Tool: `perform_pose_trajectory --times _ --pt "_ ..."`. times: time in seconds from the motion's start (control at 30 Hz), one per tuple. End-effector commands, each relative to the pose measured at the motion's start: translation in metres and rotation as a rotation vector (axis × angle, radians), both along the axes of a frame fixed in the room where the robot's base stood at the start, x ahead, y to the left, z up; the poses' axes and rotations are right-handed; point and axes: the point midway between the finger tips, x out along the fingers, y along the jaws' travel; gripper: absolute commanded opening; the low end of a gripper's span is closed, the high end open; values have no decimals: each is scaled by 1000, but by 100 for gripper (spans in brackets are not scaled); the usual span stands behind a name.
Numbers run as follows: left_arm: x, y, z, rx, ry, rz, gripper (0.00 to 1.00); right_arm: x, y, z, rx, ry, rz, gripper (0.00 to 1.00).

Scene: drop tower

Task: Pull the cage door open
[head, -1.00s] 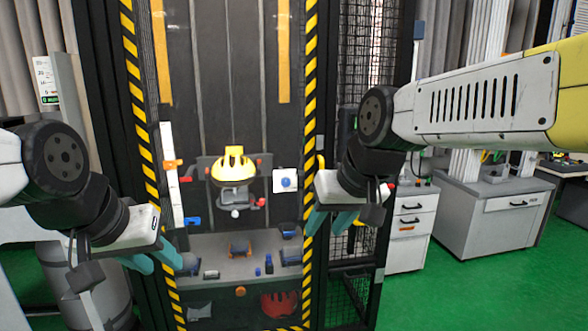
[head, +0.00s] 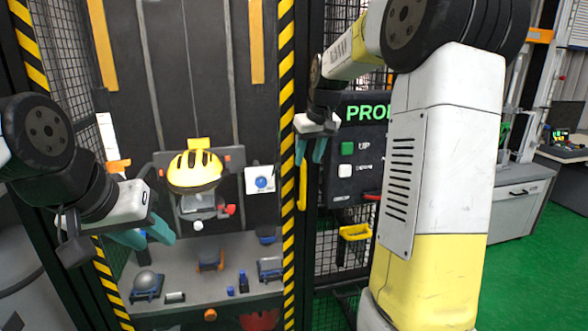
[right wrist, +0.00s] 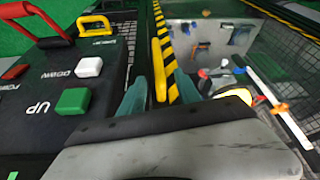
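The cage door has yellow-and-black striped edges (head: 288,120) and stands closed in front of the tower, as far as I can see. Its yellow upright handle (head: 302,187) is on the right striped edge. My right gripper (head: 311,152) is open at the top of the handle. In the right wrist view the yellow handle (right wrist: 157,72) shows between its teal fingers (right wrist: 160,95), with gaps on both sides. My left gripper (head: 147,233) looks open and empty in front of the door's lower left.
A black control box (head: 352,150) with green and white buttons stands right of the handle, close to my right arm. Behind the door are a yellow helmet (head: 194,172) and a grey shelf (head: 205,285) with small parts.

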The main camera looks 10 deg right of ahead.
Motion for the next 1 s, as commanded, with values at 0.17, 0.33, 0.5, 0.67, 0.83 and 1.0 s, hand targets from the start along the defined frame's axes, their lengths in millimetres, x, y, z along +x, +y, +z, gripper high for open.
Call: perform_pose_trajectory --times 0.17,0.33,0.5,0.67,0.83,1.0 --pt "0 0 0 0 0 0 36 7 0 -12 -1 3 2 40" --pt "0 0 0 0 0 0 36 17 3 -38 -2 5 1 40" --pt "0 0 0 0 0 0 36 26 5 -61 -1 4 1 40" --pt "0 0 0 0 0 0 36 31 6 -72 -1 3 1 40" --pt "0 0 0 0 0 0 36 32 6 -74 -2 1 1 40" --pt "0 0 0 0 0 0 36 32 6 -73 -2 1 1 30"
